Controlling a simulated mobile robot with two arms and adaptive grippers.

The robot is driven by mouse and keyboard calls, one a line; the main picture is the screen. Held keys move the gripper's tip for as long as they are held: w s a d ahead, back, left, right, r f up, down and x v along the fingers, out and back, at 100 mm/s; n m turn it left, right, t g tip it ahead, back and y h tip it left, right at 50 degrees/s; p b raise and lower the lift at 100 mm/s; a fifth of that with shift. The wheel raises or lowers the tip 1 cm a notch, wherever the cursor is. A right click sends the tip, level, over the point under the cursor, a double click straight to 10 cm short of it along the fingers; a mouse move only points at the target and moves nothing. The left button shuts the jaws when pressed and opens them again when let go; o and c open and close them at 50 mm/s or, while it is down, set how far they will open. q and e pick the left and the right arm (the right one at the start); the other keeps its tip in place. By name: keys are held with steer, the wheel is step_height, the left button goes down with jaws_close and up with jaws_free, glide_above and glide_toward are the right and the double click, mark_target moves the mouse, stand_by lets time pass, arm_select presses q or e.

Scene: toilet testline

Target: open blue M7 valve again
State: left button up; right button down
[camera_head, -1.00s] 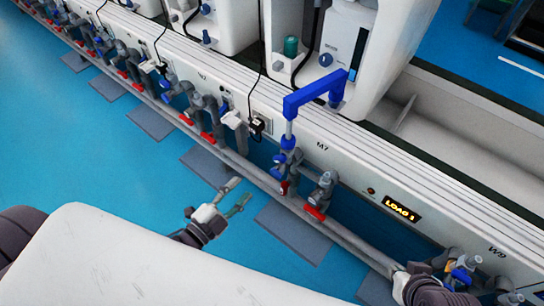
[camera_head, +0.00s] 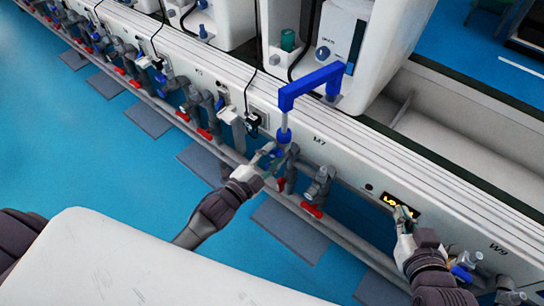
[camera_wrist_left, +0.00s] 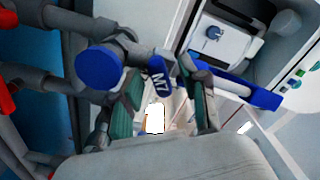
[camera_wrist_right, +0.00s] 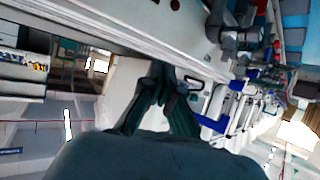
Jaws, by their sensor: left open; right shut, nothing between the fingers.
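The blue M7 valve (camera_head: 279,160) is on the pipe below the M7 label, under the blue bent pipe (camera_head: 312,84). In the left wrist view its blue handle marked M7 (camera_wrist_left: 160,82) lies between my finger pads, and a round blue knob (camera_wrist_left: 99,68) is at the left. My left gripper (camera_head: 268,160) is open at the valve, its fingers on either side of the handle; I cannot tell whether they touch it. The valve is partly hidden by my fingers. My right gripper (camera_head: 403,216) is shut and empty, in front of the LOAD display (camera_head: 397,203).
A red-handled valve (camera_head: 313,210) hangs just right of the M7 valve. A long grey pipe (camera_head: 345,236) runs along the bench front. More valves (camera_head: 205,110) line the bench to the left.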

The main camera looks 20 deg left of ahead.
arm_select(q)
steer(key=shift+c, duration=0.2)
jaws_close()
